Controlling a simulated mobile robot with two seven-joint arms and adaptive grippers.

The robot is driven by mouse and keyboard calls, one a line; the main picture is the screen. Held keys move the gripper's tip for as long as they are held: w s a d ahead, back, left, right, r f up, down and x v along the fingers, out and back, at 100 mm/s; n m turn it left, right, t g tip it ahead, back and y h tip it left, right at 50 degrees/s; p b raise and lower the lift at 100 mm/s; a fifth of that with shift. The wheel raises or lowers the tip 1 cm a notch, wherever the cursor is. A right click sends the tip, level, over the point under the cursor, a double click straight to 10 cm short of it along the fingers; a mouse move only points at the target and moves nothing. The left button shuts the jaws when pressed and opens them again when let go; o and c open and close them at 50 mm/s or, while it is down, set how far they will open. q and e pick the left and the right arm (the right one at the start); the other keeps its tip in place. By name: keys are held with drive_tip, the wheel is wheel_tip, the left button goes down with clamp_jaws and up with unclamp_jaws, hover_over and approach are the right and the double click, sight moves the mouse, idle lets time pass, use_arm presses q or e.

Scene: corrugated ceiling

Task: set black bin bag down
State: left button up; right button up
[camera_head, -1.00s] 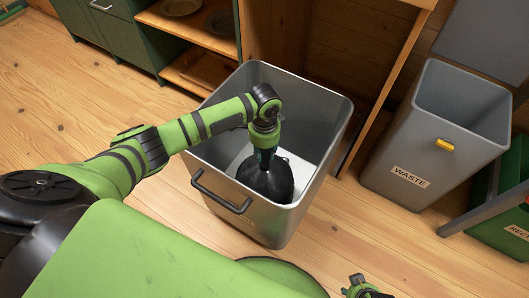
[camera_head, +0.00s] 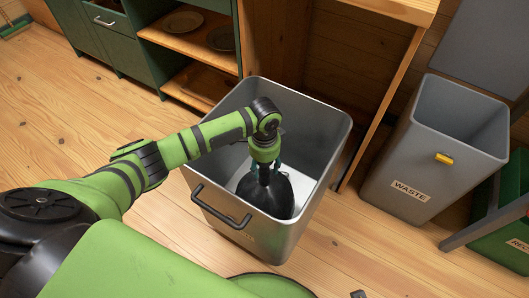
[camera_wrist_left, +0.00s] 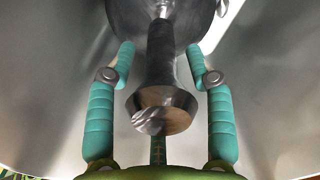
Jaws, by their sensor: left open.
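The black bin bag (camera_head: 270,192) sits upright inside a grey metal bin (camera_head: 312,214) with a black handle, apparently on its pale bottom. My left gripper (camera_head: 267,167) reaches down into the bin from above, over the bag's neck. In the left wrist view the teal fingers of the left gripper (camera_wrist_left: 161,50) are open, one on each side of the bag's gathered neck (camera_wrist_left: 159,72), with gaps showing on both sides. The bag's far side is hidden. My right gripper does not show.
A grey bin labelled WASTE (camera_head: 398,187) stands open at right, with a green recycling bin (camera_head: 505,247) beside it. A wooden and green cabinet with plates (camera_head: 183,22) stands behind. The wooden floor (camera_head: 85,115) is clear at left.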

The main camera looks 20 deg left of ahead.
use_arm(q)
wheel_tip(320, 180, up, 11)
drive_tip(key=p, duration=0.2)
drive_tip(key=shift+p, duration=0.4)
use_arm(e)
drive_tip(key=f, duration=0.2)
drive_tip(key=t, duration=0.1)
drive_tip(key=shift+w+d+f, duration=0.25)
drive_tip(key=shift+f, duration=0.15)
